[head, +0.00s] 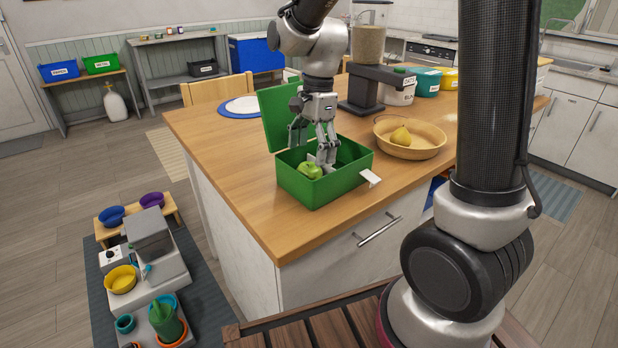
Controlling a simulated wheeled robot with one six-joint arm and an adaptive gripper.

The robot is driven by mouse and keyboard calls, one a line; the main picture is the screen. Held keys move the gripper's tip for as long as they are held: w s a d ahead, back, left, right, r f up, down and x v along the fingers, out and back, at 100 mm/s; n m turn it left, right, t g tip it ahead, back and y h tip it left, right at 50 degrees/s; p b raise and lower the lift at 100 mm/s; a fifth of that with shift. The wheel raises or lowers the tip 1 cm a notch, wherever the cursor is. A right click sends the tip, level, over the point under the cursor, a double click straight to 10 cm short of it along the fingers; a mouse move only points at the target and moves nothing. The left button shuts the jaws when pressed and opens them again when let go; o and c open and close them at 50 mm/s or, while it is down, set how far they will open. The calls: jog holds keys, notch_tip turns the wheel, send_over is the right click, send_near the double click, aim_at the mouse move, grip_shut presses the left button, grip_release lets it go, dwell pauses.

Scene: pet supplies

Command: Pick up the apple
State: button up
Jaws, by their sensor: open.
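A green apple (311,170) lies inside an open green box (326,190) on the wooden counter. The box's lid (281,115) stands raised at its back left. My gripper (312,150) points down into the box with its fingers spread. One finger is close to the right side of the apple, and the other is behind and to the left, higher up. I cannot tell whether either finger touches the apple. The lower part of the apple is hidden by the box's front wall.
A wooden bowl (425,142) holding a yellow pear (400,136) stands right of the box. A dispenser with a dark base (378,76) is behind. A plate on a blue mat (223,107) lies at the back left. The counter's left front (240,190) is clear.

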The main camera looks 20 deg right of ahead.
aim_at(310, 165)
jog(key=f, duration=0.7)
jog(key=shift+s+a, duration=0.2)
jog(key=shift+a, duration=0.15)
jog(key=c, duration=1.2)
